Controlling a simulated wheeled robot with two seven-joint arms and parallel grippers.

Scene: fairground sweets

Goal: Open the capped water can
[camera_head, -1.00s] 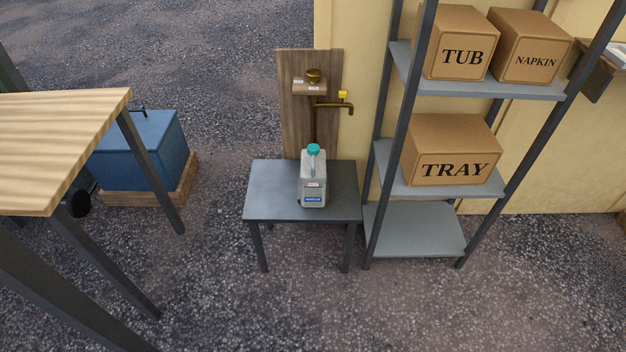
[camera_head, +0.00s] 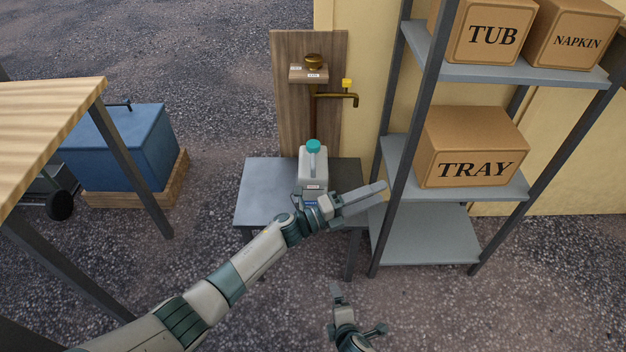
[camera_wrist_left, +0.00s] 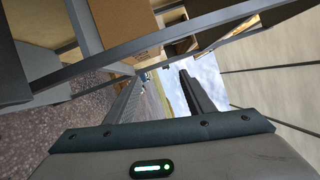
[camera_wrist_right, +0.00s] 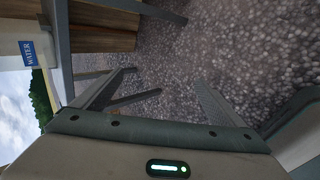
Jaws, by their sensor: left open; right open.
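The water can (camera_head: 313,167) is a pale jug with a teal cap (camera_head: 313,146) on its top. It stands upright on a small grey table (camera_head: 262,190). My left gripper (camera_head: 380,195) is open and empty, in front of the table's right side and pointing right towards the shelf rack. Its wrist hides the can's lower part in the head view. My right gripper (camera_head: 361,307) is open and empty, lower and nearer me. In the right wrist view, the can's blue WATER label (camera_wrist_right: 27,54) shows at the left edge.
A wooden board (camera_head: 291,115) with a brass tap (camera_head: 349,98) stands behind the can. A shelf rack (camera_head: 409,95) with a TRAY box (camera_head: 470,148) is close to my left fingers. A blue box (camera_head: 120,150) and a wooden-topped table (camera_head: 45,125) are at left.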

